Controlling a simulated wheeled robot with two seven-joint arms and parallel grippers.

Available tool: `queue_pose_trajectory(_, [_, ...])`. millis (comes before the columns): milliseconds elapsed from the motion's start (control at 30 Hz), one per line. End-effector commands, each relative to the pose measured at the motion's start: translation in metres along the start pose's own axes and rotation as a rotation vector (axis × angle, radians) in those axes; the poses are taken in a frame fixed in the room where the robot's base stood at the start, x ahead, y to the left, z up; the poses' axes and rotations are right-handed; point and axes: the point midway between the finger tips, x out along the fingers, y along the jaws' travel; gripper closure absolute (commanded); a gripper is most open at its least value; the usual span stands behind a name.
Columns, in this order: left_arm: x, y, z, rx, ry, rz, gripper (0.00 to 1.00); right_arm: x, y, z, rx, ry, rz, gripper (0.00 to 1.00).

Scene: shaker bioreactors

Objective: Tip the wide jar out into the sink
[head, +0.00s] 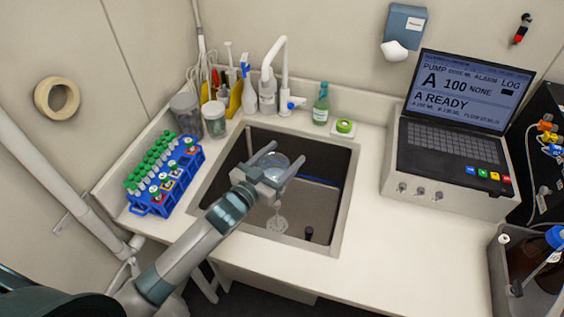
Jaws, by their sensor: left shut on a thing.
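My left gripper (277,174) reaches in from the lower left and is over the sink. It is shut on a clear, wide jar (271,161), whose round glass shows between and behind the fingers. The jar is above the basin, and its exact tilt is hard to tell. The sink (322,222) is a dark rectangular basin set in the white counter. A pale round patch (277,224) shows on its floor below the gripper; I cannot tell if it is liquid or the drain. My right gripper is not in view.
A white faucet (271,70) stands behind the sink. A blue tube rack (165,177) and two lidded jars (214,119) are at left. A pump console (447,140) stands right; the front right counter is clear.

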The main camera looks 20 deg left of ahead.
Motion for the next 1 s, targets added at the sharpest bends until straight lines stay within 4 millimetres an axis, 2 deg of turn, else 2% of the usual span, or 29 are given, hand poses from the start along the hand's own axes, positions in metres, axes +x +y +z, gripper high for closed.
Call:
queue_pose_trajectory(500, [0.045, -0.028, -0.002, 0.002, 0.003, 0.000, 0.79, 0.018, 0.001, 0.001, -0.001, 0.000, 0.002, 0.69])
queue_pose_trajectory(867, [0.043, -0.050, 0.008, -0.616, 0.002, 0.031, 0.79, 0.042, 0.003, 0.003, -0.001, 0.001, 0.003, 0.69])
queue_pose_trajectory(1000, [0.043, -0.055, 0.017, -0.850, 0.001, 0.045, 0.79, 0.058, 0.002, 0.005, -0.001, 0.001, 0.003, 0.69])
